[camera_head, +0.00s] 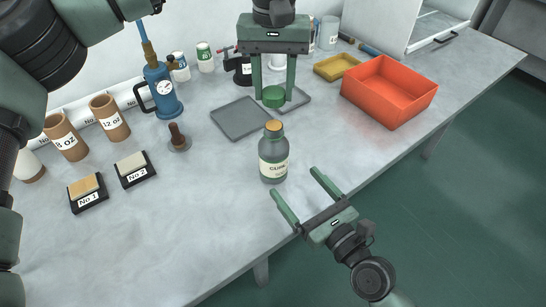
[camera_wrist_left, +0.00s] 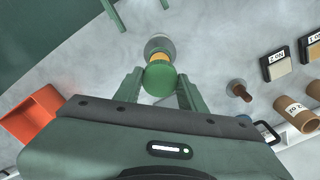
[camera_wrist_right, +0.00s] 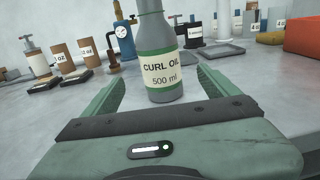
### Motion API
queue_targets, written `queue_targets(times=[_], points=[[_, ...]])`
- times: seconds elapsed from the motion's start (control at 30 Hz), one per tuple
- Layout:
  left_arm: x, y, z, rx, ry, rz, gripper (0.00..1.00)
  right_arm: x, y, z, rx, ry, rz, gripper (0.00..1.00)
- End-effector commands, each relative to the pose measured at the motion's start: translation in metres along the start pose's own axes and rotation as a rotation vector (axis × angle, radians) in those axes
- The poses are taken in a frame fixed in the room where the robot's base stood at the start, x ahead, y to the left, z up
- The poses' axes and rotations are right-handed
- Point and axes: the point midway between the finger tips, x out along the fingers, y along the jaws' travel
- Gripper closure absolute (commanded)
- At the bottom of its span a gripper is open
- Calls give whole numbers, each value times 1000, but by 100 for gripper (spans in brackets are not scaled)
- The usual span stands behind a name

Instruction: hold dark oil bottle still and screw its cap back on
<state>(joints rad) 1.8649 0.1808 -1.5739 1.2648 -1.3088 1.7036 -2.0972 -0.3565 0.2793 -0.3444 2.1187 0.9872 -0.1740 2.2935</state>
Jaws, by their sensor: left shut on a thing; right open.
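The dark oil bottle (camera_head: 273,158), labelled "CURL OIL 500 ml", stands upright on the table with a tan top on its neck. It shows between the fingers in the right wrist view (camera_wrist_right: 157,55). My left gripper (camera_head: 273,97) is shut on the green cap (camera_head: 274,93), held above and behind the bottle, apart from it. The cap also shows in the left wrist view (camera_wrist_left: 159,78), partly covering the bottle beyond. My right gripper (camera_head: 297,181) is open at the table's front edge, its fingers pointing at the bottle and not touching it.
A grey tray (camera_head: 241,120) lies behind the bottle. An orange bin (camera_head: 390,92) and yellow tray (camera_head: 337,67) stand at right. A small brown-handled tool (camera_head: 177,137), a blue gauge pump (camera_head: 161,90) and labelled blocks (camera_head: 135,168) are at left. The front left table is clear.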

Motion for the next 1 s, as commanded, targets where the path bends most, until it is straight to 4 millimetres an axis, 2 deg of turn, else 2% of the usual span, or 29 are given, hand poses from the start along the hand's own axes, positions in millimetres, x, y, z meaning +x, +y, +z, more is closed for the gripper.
queue_targets(times=[0.3,0.5,0.7,1.0], points=[[0,0,0,0,0,0,97,59,0,2,-1,-3,-1,11],[0,0,0,0,0,0,97,91,0,0,-1,-1,0,11],[0,0,0,0,0,0,97,108,0,0,-1,1,0,11],[0,0,0,0,0,0,97,111,0,0,-1,1,0,11]])
